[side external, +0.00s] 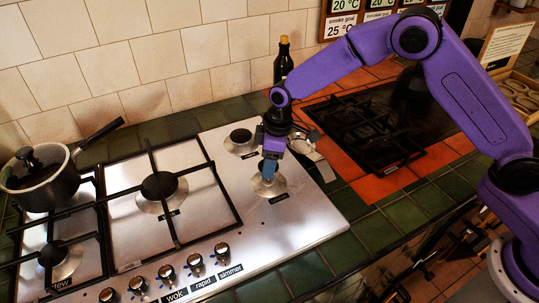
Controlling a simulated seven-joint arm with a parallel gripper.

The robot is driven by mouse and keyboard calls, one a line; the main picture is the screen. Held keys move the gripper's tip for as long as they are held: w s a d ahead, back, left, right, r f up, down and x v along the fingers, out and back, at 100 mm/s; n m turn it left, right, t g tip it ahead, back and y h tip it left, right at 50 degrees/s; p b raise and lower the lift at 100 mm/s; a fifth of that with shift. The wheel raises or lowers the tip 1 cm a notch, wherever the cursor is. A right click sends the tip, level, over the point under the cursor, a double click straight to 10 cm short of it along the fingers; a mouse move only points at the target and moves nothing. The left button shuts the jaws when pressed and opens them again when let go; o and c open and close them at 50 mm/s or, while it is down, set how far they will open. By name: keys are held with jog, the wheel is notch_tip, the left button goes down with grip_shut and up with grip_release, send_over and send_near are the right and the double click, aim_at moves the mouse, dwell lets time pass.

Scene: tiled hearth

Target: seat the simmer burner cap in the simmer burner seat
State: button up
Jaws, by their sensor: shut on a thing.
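My gripper (269,168) points down over the right part of the steel hob, above a bare round burner seat (272,188) with a small label beside it that is too small to read. This looks like the simmer burner seat. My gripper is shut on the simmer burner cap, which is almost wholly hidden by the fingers. I cannot tell whether the cap touches the seat or is just above it.
A capped burner (241,136) sits just behind. A metal dish-like object (302,143) lies right of my gripper. Pan supports (160,187) and a lidded pot (40,178) stand left. Knobs (194,262) line the front. A dark bottle (283,60) stands behind.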

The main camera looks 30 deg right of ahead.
jog(key=shift+f, duration=0.95)
jog(key=shift+f, duration=0.9)
jog(key=o, duration=1.2)
jog(key=shift+c, duration=0.2)
notch_tip(320, 180, up, 17)
jog(key=s+d, duration=0.1)
jog(key=d, duration=0.1)
jog(key=shift+s+d+r, duration=0.15)
jog(key=shift+s, duration=0.05)
